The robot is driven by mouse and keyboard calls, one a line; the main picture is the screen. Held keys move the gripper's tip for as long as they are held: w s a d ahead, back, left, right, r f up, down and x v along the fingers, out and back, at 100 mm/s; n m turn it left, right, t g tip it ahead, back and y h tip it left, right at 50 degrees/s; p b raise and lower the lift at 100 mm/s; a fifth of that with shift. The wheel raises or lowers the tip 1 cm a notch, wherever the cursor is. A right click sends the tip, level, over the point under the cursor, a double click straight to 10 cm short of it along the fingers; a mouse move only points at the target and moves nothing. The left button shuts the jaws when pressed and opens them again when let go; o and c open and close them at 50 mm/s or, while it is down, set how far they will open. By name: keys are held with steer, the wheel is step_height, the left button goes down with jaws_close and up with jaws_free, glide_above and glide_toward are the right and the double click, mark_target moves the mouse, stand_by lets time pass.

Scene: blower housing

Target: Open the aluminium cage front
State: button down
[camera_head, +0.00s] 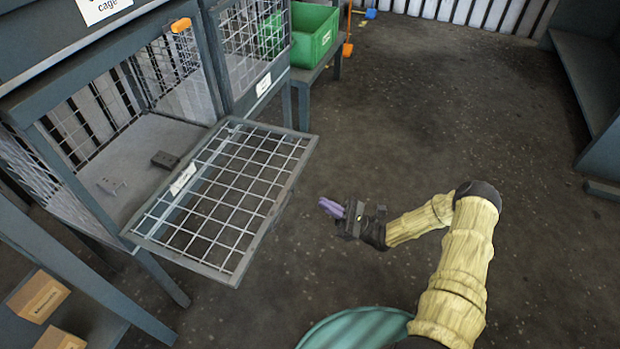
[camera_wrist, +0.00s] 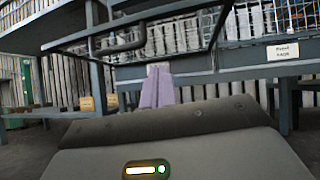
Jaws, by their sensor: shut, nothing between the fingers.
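The aluminium cage front (camera_head: 225,190) is a wire-mesh panel in a grey frame. In the head view it lies folded down, about level, out from the lower edge of the cage opening, and the cage interior (camera_head: 150,150) is exposed. A white label sits near its hinge side. My gripper (camera_head: 331,207), with purple fingers, is to the right of the panel's outer edge, apart from it, shut and empty. In the wrist view the purple fingers (camera_wrist: 157,88) are together, and the panel's underside with a dark bar handle (camera_wrist: 118,46) shows above and ahead of them.
Inside the cage lie a small dark block (camera_head: 164,159) and small metal pieces. An orange latch (camera_head: 181,25) is on the upper frame. A second mesh cage and a green crate (camera_head: 314,36) stand behind. Cardboard boxes (camera_head: 39,297) sit at lower left. Floor to the right is clear.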

steer(key=m+t, duration=0.1)
steer(key=t, duration=0.1)
steer(key=w+d+f+m+t, duration=0.1)
steer(key=d+f+m+t, duration=0.1)
steer(key=t, duration=0.1)
steer(key=shift+w+t, duration=0.3)
steer(key=shift+r, duration=0.1)
steer(key=b, duration=0.5)
glide_toward(299, 160)
steer(key=w+a+f, duration=0.1)
steer(key=w+a, duration=0.1)
steer(key=a, duration=0.2)
steer(key=shift+w+r+b, duration=0.15)
steer(key=shift+r+b, duration=0.4)
steer(key=shift+r, duration=0.45)
steer(key=shift+w+r+b, duration=0.15)
steer(key=shift+r+b, duration=0.35)
steer(key=shift+r, duration=0.5)
